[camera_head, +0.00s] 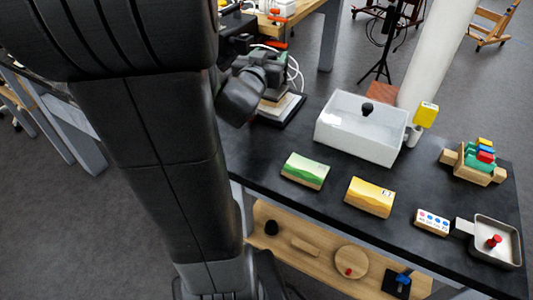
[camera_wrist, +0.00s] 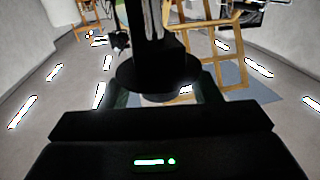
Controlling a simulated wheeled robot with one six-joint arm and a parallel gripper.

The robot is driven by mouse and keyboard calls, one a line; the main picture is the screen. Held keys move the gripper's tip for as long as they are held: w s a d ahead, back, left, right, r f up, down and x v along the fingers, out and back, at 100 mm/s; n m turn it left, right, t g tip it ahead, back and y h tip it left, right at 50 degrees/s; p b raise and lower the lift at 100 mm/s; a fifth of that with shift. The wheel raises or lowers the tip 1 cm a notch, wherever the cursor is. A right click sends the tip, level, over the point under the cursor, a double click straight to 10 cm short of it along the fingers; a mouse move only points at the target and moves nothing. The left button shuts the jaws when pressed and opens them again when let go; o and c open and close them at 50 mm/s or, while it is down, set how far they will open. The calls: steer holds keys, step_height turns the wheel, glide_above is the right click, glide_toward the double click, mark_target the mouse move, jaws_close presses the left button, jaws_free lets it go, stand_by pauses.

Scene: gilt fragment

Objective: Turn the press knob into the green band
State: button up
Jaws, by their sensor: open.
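The press (camera_head: 282,108) stands at the back left of the dark bench in the head view, on a black base with pale layers above it. My wrist and gripper (camera_head: 262,72) are at its upper part and hide much of it. In the wrist view a dark round disc with a column above it, seemingly the press knob (camera_wrist: 158,78), lies between the fingers of my gripper (camera_wrist: 160,98). The fingers are apart, one on each side of the disc. I cannot tell whether they touch it. No green band on the press can be made out.
A white box (camera_head: 362,128) with a black knob stands right of the press. A green-patterned block (camera_head: 305,171) and a yellow-patterned block (camera_head: 370,197) lie in front. A grey tray (camera_head: 497,241) is at the far right. A wooden shelf (camera_head: 318,255) runs below.

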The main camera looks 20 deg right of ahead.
steer(key=shift+f+n+t+y+b, duration=0.1)
steer(key=shift+n+t+y+b, duration=0.4)
steer(key=shift+n+y, duration=0.25)
steer(key=shift+y, duration=0.25)
steer(key=shift+n+t+y, duration=0.7)
steer(key=shift+n+y, duration=0.15)
steer(key=shift+y, duration=0.35)
steer(key=shift+d+r+n+t+y+p, duration=0.15)
steer(key=shift+n+t+y+p, duration=0.35)
steer(key=shift+n+y+p, duration=0.95)
